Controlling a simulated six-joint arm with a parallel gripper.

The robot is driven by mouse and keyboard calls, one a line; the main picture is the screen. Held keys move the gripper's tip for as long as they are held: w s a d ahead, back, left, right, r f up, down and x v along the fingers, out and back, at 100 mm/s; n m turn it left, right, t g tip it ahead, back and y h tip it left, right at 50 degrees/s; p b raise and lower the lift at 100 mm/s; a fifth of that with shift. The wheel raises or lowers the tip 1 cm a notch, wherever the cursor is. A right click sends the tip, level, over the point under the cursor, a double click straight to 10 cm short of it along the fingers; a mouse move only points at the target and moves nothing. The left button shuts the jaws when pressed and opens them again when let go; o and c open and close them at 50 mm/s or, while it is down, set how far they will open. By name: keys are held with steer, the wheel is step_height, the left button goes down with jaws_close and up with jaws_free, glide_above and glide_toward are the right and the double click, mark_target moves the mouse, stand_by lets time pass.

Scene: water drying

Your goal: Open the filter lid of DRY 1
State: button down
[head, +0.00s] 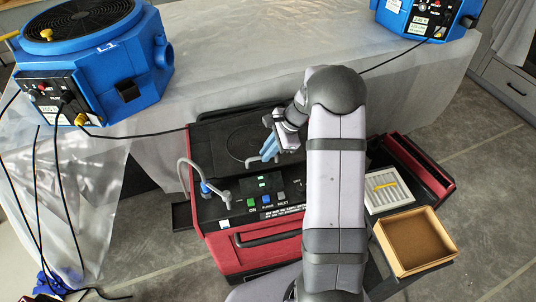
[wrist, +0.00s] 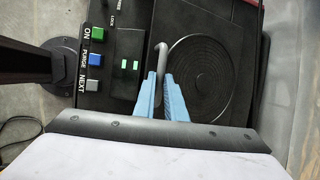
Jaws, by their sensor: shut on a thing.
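The red machine (head: 268,247) with a black top stands at the middle of the head view; I cannot read a DRY 1 label on it. Its round black lid (wrist: 212,80) lies flat in the top and also shows in the head view (head: 236,140). A grey bent handle (wrist: 159,58) lies at the lid's edge and also shows in the head view (head: 254,161). My gripper (wrist: 160,76) has light blue fingers, shut on the handle, which runs between their tips. In the head view my gripper (head: 267,157) reaches over the lid from the right. My arm hides the machine's right part.
Green, blue and grey buttons (wrist: 95,60) and a small display sit beside the handle. A grey hose (head: 187,170) rises at left. A white filter panel (head: 388,193) and an open tan box (head: 416,242) lie at right. A blue fan (head: 118,60) stands on the plastic-covered table behind.

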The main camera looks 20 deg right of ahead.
steer(key=w+d+r+p, duration=0.2)
steer(key=w+r+p, duration=0.8)
steer(key=w+r, duration=0.3)
steer(key=shift+w+r, duration=0.3)
steer(key=shift+w, duration=0.35)
stand_by(0.4)
steer(key=c, duration=1.9)
jaws_free()
steer(key=shift+w+f, duration=0.1)
steer(key=shift+w, duration=0.05)
steer(key=shift+o, duration=0.5)
steer(key=shift+w+d+f, duration=0.1)
steer(key=shift+w+f, duration=0.05)
steer(key=shift+w, duration=0.35)
steer(key=b+v, duration=0.2)
steer(key=v, duration=0.6)
steer(key=shift+s, duration=0.3)
